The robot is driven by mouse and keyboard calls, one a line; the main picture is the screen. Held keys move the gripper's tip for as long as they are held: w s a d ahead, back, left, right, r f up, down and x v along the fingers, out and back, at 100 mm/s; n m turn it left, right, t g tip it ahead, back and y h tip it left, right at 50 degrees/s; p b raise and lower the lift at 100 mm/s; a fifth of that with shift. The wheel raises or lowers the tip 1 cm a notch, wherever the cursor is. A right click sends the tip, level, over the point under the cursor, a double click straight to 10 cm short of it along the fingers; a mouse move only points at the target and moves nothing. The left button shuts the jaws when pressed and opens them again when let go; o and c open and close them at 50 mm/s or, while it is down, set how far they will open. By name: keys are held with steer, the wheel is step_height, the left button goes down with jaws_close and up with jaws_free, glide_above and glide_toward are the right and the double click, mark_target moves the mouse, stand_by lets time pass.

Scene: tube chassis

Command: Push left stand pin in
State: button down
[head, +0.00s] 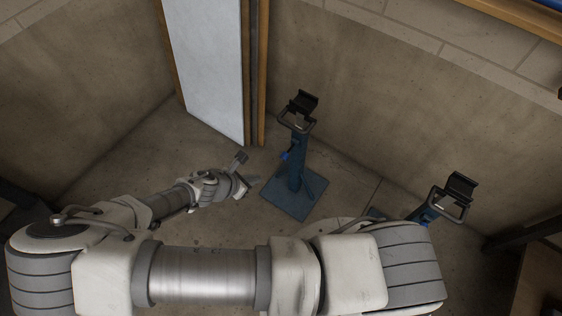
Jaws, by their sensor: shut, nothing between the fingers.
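The left stand (297,173) is a dark blue post on a square base plate, with a black cradle and a grey loop handle at its top. A small bright blue pin (285,156) shows on the left side of its post; how deep it sits is too small to tell. My gripper (251,181) is shut and empty. It is low, to the left of the left stand's post and apart from the pin in the picture. My arm runs across the foreground.
The right stand (433,208) is partly hidden behind my arm. A white panel (208,70) with wooden edges stands behind the gripper. Concrete walls (350,95) close in the corner. Bare floor (130,160) lies left of my gripper.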

mark_target(285, 154)
steer(key=w+d+f+n+t+b, duration=0.1)
steer(key=w+d+f+n+b, duration=0.1)
steer(key=w+d+f+b, duration=0.2)
steer(key=shift+w+a+r+x, duration=0.4)
steer(key=shift+w+x, duration=0.5)
steer(key=shift+x, duration=3.35)
steer(key=shift+w+d+r, duration=0.1)
steer(key=shift+w+d, duration=1.3)
steer(key=shift+w, duration=0.35)
steer(key=shift+d, duration=0.1)
